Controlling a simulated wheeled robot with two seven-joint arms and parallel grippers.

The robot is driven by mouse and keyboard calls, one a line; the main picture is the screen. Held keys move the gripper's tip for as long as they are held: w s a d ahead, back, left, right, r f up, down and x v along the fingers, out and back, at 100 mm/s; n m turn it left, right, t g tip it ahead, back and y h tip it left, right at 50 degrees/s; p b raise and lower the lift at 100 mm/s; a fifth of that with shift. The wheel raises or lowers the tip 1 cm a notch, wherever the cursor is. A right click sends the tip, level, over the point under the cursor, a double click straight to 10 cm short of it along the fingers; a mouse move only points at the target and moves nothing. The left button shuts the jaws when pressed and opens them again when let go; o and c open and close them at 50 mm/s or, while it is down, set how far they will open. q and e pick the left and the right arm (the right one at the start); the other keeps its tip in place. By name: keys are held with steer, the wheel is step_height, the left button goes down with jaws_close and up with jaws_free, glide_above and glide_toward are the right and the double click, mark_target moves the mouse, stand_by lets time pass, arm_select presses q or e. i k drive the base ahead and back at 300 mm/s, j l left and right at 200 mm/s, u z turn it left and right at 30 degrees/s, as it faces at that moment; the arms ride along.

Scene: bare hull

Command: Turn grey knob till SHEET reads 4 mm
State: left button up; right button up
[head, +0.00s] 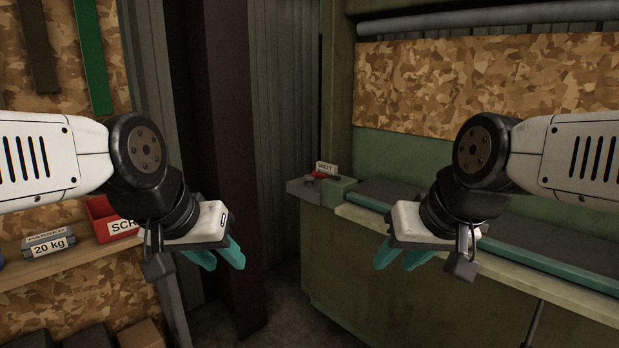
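A small white sign reading SHEET (327,168) stands on a grey-green block (340,188) at the far left end of the workbench. A small red part lies just below the sign. A grey knob cannot be made out at this distance. My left gripper (217,256) is held in the air left of the block, its teal fingers apart and empty. My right gripper (402,258) is held in front of the bench, right of the block, its teal fingers also apart and empty. Neither gripper touches anything.
The green bench (390,275) has a dark top with a teal edge (520,255). A shelf on the left holds a 20 kg block (48,243) and a red bin (103,212). A dark post (228,150) stands behind my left gripper. Floor shows between post and bench.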

mark_target(308, 178)
steer(key=i+u, duration=0.25)
steer(key=i, duration=2.15)
